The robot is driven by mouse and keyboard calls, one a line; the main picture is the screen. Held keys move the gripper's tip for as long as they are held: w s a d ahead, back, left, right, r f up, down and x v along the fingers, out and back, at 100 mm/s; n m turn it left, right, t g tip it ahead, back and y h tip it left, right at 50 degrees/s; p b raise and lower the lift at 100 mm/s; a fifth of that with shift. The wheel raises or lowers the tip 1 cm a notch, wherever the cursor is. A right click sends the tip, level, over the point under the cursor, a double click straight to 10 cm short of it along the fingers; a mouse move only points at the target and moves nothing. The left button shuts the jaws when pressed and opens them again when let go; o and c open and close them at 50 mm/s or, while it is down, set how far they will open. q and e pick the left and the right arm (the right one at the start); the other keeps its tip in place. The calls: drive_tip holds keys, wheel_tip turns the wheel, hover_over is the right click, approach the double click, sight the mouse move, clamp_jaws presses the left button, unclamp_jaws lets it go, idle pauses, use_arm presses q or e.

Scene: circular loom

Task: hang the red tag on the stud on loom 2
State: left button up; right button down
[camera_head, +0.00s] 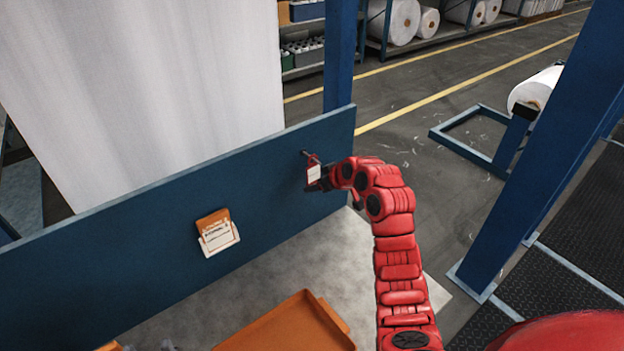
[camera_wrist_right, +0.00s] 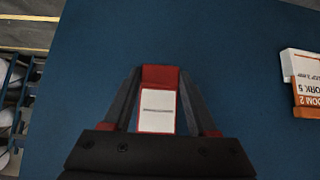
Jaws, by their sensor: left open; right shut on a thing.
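The red tag (camera_head: 314,173) has a white label and a red loop at its top. It is at the blue board, close against a small dark stud (camera_head: 304,153). I cannot tell whether the loop is around the stud or only in front of it. My right gripper (camera_head: 322,182) is shut on the tag, at the end of the red arm. In the right wrist view the tag (camera_wrist_right: 157,110) sits between the two fingers, in front of the board. The stud does not show there. I cannot make out my left gripper in these views.
The blue board (camera_head: 120,270) carries an orange-and-white card (camera_head: 217,232) left of the stud, also in the right wrist view (camera_wrist_right: 307,80). White fabric (camera_head: 150,90) hangs behind it. An orange tray (camera_head: 285,325) lies on the grey surface below. A blue post (camera_head: 341,60) rises behind the board.

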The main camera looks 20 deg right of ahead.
drive_tip(key=s, duration=0.1)
drive_tip(key=s+d, duration=0.1)
drive_tip(key=s, duration=0.1)
drive_tip(key=s+d, duration=0.1)
drive_tip(key=s, duration=0.1)
drive_tip(key=shift+r+p, duration=0.35)
drive_tip(key=shift+s, duration=0.1)
idle(0.3)
